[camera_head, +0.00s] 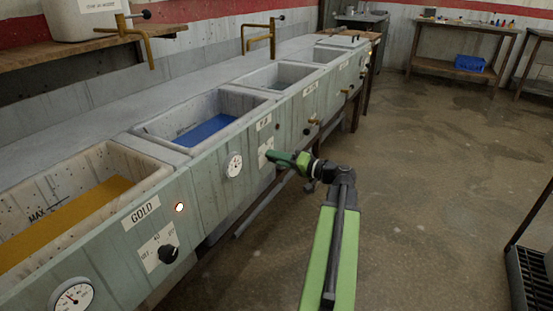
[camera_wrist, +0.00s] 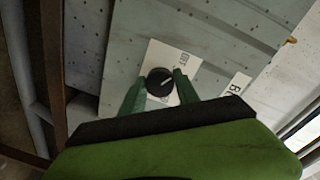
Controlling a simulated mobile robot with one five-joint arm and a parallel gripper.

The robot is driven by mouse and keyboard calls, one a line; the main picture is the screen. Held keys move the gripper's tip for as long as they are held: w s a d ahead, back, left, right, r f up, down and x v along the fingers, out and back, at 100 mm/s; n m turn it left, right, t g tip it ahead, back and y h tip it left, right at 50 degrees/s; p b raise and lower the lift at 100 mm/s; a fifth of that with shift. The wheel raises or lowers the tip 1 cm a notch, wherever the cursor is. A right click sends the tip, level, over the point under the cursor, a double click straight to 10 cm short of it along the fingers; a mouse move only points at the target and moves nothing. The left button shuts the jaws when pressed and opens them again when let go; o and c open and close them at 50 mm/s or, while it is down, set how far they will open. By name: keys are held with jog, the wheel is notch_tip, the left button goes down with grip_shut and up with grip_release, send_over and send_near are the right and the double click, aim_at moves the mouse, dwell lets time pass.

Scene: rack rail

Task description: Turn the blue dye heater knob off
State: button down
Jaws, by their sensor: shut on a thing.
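The blue dye (camera_head: 207,131) lies in a grey vat (camera_head: 238,122), the second from the front. Its front panel carries a round dial (camera_head: 234,165) and a white plate (camera_head: 262,149). My gripper (camera_head: 272,157) reaches that plate and hides the knob in the head view. In the wrist view the black round heater knob (camera_wrist: 159,82) sits on the white plate (camera_wrist: 188,62). The green fingers of my gripper (camera_wrist: 156,84) are shut on it, one at each side. A pale pointer line on the knob slants up to the right.
The gold vat (camera_head: 165,165) stands nearer, with a lit lamp (camera_head: 179,207) and a black knob (camera_head: 168,253) on its panel. More vats run on behind. The floor (camera_head: 430,170) right of the row is clear. A dark grated stand (camera_head: 530,275) is at the right edge.

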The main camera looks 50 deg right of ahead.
jog(key=c, duration=0.9)
grip_release()
jog(key=f+p+v, duration=0.1)
jog(key=v, duration=1.6)
jog(key=shift+s+r, duration=0.25)
jog(key=shift+r, duration=0.25)
